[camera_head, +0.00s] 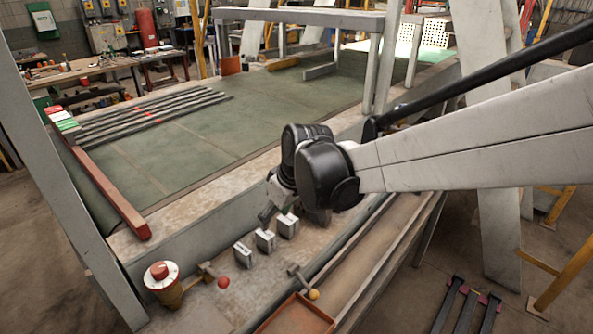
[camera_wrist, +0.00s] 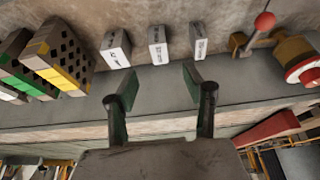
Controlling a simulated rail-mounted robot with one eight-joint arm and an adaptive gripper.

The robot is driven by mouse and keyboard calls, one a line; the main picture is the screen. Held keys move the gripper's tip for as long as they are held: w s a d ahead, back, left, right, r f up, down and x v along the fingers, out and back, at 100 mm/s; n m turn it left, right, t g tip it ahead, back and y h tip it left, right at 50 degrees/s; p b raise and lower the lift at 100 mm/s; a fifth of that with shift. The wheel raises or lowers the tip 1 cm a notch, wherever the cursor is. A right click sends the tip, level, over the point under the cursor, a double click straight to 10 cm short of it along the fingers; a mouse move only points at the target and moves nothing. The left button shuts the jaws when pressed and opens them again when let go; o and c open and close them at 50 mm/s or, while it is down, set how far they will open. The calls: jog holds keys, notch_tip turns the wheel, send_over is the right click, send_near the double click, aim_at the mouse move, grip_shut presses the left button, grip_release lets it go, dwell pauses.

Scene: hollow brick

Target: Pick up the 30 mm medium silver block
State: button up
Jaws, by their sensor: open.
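Three small silver-grey blocks with printed labels stand in a row: a left one (camera_head: 243,254), a middle one (camera_head: 265,240) and a right one (camera_head: 287,226). The same three show in the wrist view, in reversed order, with the middle block (camera_wrist: 157,45) between two others (camera_wrist: 115,48) (camera_wrist: 198,40). The labels are too small to read, so I cannot tell for sure which is the 30 mm medium one. My gripper (camera_wrist: 157,84) is open and empty. Its fingers point towards the row, with the middle block beyond the gap, not touching it.
Beside the row are a red ball (camera_head: 223,282), a red-topped round button post (camera_head: 163,280) and a rod with a yellow ball (camera_head: 313,294). Perforated bricks with yellow and green marks (camera_wrist: 57,62) stand on the row's other side. An orange tray (camera_head: 297,318) lies in front.

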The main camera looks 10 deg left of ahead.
aim_at(266, 234)
jog(key=x, duration=1.1)
jog(key=shift+w+f, duration=0.1)
jog(key=shift+f, duration=0.2)
grip_shut()
